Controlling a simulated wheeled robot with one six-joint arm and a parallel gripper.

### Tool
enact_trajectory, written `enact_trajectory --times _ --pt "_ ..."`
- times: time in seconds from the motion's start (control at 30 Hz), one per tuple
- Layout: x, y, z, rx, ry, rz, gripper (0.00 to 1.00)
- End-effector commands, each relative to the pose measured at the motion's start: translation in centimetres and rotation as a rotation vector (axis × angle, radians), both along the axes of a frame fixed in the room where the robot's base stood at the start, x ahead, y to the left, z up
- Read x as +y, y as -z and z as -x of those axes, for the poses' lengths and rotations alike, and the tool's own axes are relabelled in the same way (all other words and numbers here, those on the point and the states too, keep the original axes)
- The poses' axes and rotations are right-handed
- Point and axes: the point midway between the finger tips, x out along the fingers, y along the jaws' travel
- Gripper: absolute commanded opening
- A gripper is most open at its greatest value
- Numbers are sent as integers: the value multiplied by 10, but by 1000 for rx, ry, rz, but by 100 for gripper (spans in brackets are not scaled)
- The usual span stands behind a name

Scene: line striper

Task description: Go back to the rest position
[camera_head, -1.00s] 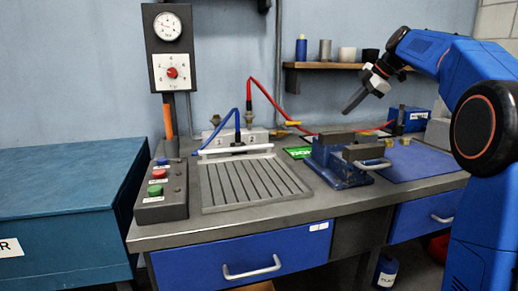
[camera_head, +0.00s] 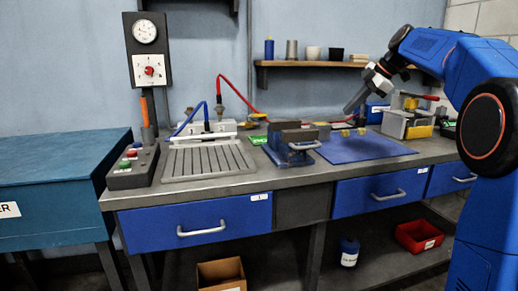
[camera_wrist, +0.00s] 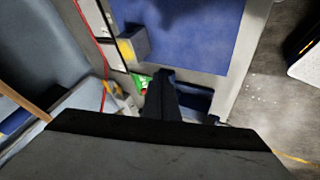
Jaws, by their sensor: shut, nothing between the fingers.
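My gripper (camera_head: 355,98) is shut and empty. In the head view it hangs in the air at the right, above the back of the workbench (camera_head: 255,180) and left of the toolbox, with its fingers pointing down and left. In the wrist view the closed fingers (camera_wrist: 165,95) show as a dark bar over the bench. My blue arm fills the right side of the head view.
A grey vise (camera_head: 290,148) stands on the bench left of a blue mat (camera_head: 355,148). A grey toolbox (camera_head: 405,122) is at the back right. A shelf (camera_head: 310,63) with cups is on the wall behind. A gauge post (camera_head: 147,60) and a button box (camera_head: 130,168) stand left.

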Motion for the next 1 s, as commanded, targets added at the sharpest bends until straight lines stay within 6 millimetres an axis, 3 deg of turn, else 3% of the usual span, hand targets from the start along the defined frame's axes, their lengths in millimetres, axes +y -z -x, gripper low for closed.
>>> enact_trajectory --times 0.37,0.57,0.77,1.0 --pt "12 8 37 65 118 -15 0" --pt "20 17 72 121 229 -28 0" --pt "32 39 130 199 410 -50 0" --pt "41 78 209 282 653 -80 0"
